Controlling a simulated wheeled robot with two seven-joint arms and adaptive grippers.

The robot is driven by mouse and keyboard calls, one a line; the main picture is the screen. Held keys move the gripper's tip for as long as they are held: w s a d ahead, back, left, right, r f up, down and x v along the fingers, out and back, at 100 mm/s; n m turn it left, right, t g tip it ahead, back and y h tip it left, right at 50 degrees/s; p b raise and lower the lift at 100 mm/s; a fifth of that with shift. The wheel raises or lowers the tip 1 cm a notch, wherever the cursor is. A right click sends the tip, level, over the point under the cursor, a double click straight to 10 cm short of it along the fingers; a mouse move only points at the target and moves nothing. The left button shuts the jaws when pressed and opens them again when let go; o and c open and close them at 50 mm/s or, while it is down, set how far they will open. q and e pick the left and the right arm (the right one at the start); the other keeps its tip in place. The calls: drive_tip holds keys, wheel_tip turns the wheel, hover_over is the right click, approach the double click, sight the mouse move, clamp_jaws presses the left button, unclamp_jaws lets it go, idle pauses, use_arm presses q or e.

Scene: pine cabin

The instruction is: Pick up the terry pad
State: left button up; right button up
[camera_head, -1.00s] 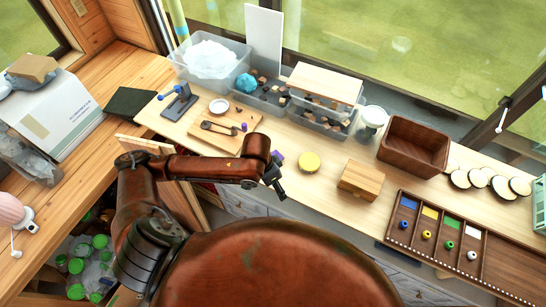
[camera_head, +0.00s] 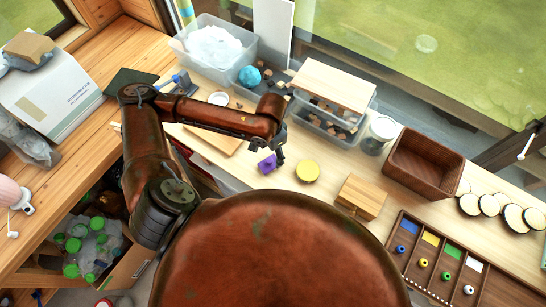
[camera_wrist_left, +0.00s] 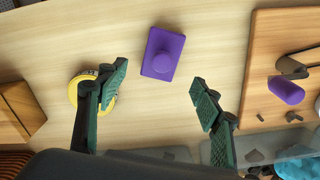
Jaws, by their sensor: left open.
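The terry pad (camera_head: 267,165) is a purple square piece with a rounded knob on top, lying flat on the pale wooden worktop. In the left wrist view the pad (camera_wrist_left: 163,53) lies just beyond the fingertips, roughly between their lines. My left gripper (camera_head: 279,158) is open, over the worktop beside the pad in the head view. In the left wrist view its two dark green fingers (camera_wrist_left: 158,82) are spread wide with nothing between them. My right gripper is not in view.
A yellow round thing (camera_head: 307,171) sits close by, partly behind one finger in the wrist view. A small wooden box (camera_head: 361,197) stands to its right. A wooden board (camera_wrist_left: 268,50) with a purple-handled tool lies on the pad's other side. Clear bins stand behind.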

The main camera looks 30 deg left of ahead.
sight(269, 160)
use_arm(q)
drive_tip(key=f, duration=0.1)
drive_tip(key=s+f, duration=0.1)
drive_tip(key=shift+a+f+p, duration=0.2)
drive_tip(key=shift+f+p, duration=0.1)
drive_tip(key=shift+f, duration=0.1)
wheel_tip(269, 160, down, 2)
drive_tip(key=shift+w+a+f, duration=0.1)
drive_tip(key=shift+f, duration=0.15)
drive_tip(key=shift+f+p, duration=0.3)
drive_tip(key=shift+f, duration=0.25)
drive_tip(key=c, duration=1.1)
drive_tip(key=shift+c, duration=0.7)
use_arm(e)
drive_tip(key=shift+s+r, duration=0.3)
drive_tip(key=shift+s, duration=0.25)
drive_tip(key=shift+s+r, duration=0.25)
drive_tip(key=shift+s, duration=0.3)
